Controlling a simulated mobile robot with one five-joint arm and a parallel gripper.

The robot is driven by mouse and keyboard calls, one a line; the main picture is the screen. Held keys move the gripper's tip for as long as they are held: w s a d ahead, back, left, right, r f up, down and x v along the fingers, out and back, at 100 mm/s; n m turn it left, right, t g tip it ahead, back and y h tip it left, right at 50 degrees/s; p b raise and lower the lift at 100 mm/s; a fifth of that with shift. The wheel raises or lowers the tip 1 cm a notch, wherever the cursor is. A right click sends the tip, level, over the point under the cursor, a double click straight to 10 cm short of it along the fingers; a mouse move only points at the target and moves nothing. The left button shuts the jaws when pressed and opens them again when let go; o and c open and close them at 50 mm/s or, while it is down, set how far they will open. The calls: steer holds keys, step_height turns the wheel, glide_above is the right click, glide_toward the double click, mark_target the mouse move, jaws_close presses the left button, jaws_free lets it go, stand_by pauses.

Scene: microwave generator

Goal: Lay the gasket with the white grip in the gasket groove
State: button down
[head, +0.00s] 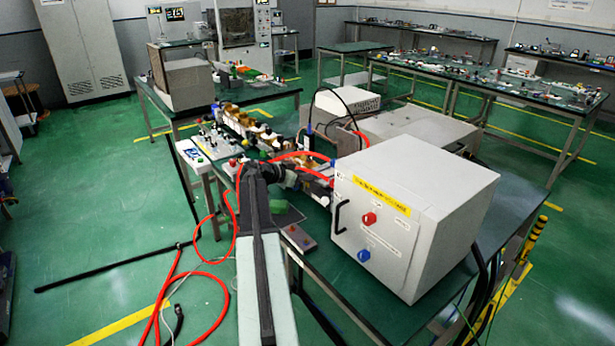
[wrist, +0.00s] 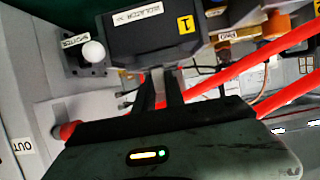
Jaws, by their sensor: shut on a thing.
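My gripper (wrist: 166,78) points at a dark block (wrist: 150,32) with an ISOLATOR label and a yellow tag. Its two dark fingers are close together, with a small pale piece (wrist: 160,76) between them. I cannot tell whether this piece is the white grip; no gasket ring shows clearly. In the head view my gripper (head: 292,180) is small and dark at the bench's near side, left of the big white cabinet. The gasket groove cannot be made out. The block and my gripper body hide part of the area.
A white ball knob (wrist: 93,51) on a black base stands left of the block. Red hoses (wrist: 265,62) run close on the right. In the head view the white cabinet (head: 415,215) stands right of my arm, and a red cable (head: 205,285) lies on the floor.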

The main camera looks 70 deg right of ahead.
steer(key=shift+f, duration=0.35)
steer(key=c, duration=1.3)
jaws_free()
steer(key=shift+c, duration=0.2)
steer(key=p+v, duration=0.2)
steer(key=v, duration=0.5)
steer(key=shift+w+a+r+p, duration=0.2)
steer(key=shift+a+p, duration=0.15)
steer(key=shift+p, duration=0.05)
